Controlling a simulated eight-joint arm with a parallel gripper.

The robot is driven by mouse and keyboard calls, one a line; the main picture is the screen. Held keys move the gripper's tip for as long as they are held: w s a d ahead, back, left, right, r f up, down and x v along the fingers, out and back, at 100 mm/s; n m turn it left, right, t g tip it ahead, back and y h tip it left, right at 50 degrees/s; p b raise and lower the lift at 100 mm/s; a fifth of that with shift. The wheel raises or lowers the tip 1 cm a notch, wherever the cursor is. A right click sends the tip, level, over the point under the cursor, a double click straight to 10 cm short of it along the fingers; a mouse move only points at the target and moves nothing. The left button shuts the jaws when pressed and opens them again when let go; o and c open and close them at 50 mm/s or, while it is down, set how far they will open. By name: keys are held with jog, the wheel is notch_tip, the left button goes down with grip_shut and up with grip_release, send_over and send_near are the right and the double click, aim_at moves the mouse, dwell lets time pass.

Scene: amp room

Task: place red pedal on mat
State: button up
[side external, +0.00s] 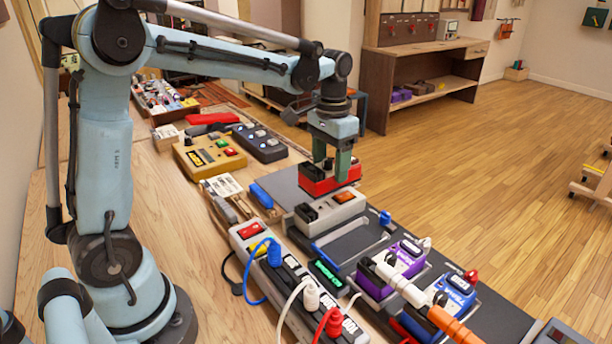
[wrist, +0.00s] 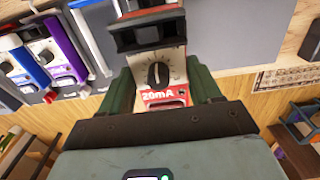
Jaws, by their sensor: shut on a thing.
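The red pedal (side external: 330,183) is between the green fingers of my gripper (side external: 333,165), at the far end of the row of pedals. My gripper is shut on it. In the wrist view the fingers (wrist: 163,92) flank a cream face with a black knob and a red "20mA" label (wrist: 166,97). The dark grey mat (side external: 278,186) lies below and around the pedal. It also shows in the wrist view (wrist: 232,38). The pedal looks roughly level and low over the mat; I cannot tell whether its underside touches.
Purple (side external: 398,268) and blue (side external: 449,296) pedals with cables stand nearer. Bare mat shows left of the red pedal.

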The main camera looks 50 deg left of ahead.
jog(key=a+f, duration=0.2)
jog(key=a, duration=0.1)
jog(key=w+a+f, duration=0.1)
jog(key=a+f, duration=0.1)
jog(key=a, duration=0.2)
jog(key=w+a+f, duration=0.1)
jog(key=a+f, duration=0.2)
jog(key=a, duration=0.1)
jog(key=shift+a, duration=0.15)
jog(key=shift+f, duration=1.9)
jog(key=shift+f, duration=0.15)
jog(key=o, duration=1.4)
